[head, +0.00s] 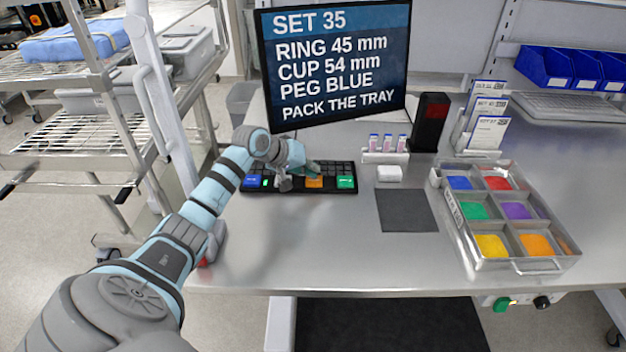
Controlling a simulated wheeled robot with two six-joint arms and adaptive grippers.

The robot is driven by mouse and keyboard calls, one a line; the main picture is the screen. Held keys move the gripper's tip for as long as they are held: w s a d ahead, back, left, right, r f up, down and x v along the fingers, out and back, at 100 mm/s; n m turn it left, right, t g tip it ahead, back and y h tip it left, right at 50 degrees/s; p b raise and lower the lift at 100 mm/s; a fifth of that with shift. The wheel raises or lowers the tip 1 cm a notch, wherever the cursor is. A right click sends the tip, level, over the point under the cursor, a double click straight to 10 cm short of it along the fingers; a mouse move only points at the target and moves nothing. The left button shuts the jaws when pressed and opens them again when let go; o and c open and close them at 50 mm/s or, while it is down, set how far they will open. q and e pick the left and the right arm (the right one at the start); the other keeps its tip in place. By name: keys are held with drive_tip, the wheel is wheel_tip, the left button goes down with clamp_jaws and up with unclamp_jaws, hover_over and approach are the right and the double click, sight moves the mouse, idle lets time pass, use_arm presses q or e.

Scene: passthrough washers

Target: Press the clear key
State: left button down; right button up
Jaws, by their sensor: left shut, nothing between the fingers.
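A black keyboard (333,167) lies at the back of the steel bench, below the screen. Its front row has a blue key (250,182), an orange key (314,182) and a green key (346,183), plus a small green light or label beside the blue one. The key labels are too small to read, so I cannot tell which is the clear key. My left gripper (312,168) is shut and empty, over the keyboard just behind the orange key. Contact cannot be made out. My wrist hides part of the keyboard's left half. My right gripper is not in view.
A screen (335,65) reads SET 35, ring 45 mm, cup 54 mm, peg blue, pack the tray. Right of the keyboard are a vial rack (386,157), a white block (389,174), a dark mat (407,211) and a metal tray (517,265) with coloured compartments. The front bench is clear.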

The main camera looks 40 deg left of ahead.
use_arm(q)
drive_tip(key=shift+f, duration=0.5)
idle(0.3)
drive_tip(key=shift+r, duration=0.1)
drive_tip(key=shift+r+p, duration=0.85)
drive_tip(key=shift+p, duration=0.35)
wheel_tip(320, 180, up, 5)
drive_tip(key=p, duration=0.6)
drive_tip(key=shift+r, duration=0.1)
drive_tip(key=shift+d, duration=0.1)
